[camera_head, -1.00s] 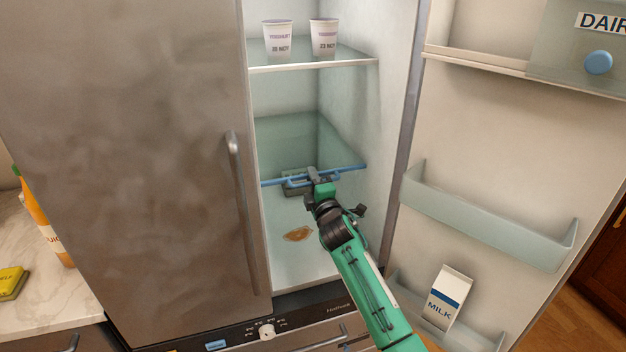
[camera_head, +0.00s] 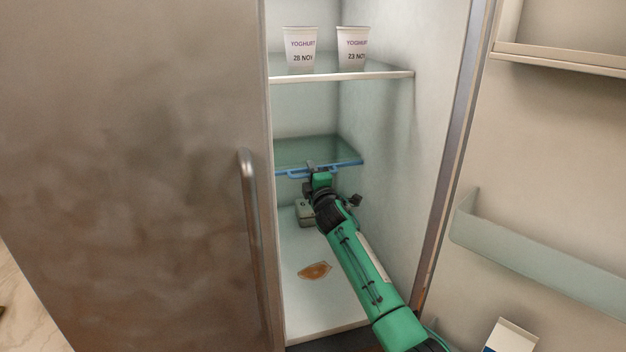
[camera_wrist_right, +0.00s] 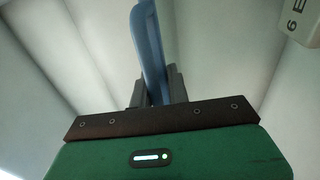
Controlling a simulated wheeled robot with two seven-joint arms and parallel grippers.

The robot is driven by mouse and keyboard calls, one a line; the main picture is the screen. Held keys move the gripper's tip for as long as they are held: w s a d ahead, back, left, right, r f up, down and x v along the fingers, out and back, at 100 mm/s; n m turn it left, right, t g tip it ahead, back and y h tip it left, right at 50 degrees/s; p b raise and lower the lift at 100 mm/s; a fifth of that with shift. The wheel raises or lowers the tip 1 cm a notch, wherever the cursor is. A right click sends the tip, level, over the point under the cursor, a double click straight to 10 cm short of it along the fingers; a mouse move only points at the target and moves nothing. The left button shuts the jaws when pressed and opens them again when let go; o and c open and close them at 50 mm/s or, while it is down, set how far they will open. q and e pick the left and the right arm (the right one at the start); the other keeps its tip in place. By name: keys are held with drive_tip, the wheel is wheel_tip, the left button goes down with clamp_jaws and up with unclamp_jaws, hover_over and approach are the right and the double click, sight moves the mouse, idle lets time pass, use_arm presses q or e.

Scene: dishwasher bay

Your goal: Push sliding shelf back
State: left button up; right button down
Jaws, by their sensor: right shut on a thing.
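The sliding shelf (camera_head: 300,152) is a greenish glass plate with a blue front rim and handle (camera_head: 348,164). It sits inside the open fridge, below a fixed upper shelf. My right gripper (camera_head: 312,169) is shut on the blue handle at the shelf's front. In the right wrist view, the blue handle (camera_wrist_right: 149,45) stands between the two grey fingers of the gripper (camera_wrist_right: 157,92). The gripper hides part of the handle. My left gripper is not in view.
Two yoghurt cups (camera_head: 299,50) stand on the upper shelf (camera_head: 380,76). A small pale box (camera_head: 304,213) and a brown stain (camera_head: 314,270) are on the fridge floor. The open door's bin (camera_head: 540,255) and a milk carton (camera_head: 512,336) are at right. The closed steel door (camera_head: 130,180) is at left.

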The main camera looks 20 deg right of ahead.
drive_tip(key=shift+w+r, duration=0.1)
drive_tip(key=shift+r, duration=0.55)
drive_tip(key=c, duration=1.6)
unclamp_jaws()
drive_tip(key=shift+o, duration=0.5)
drive_tip(key=shift+w+f, duration=0.2)
drive_tip(key=shift+f, duration=0.05)
drive_tip(key=shift+s+f, duration=0.15)
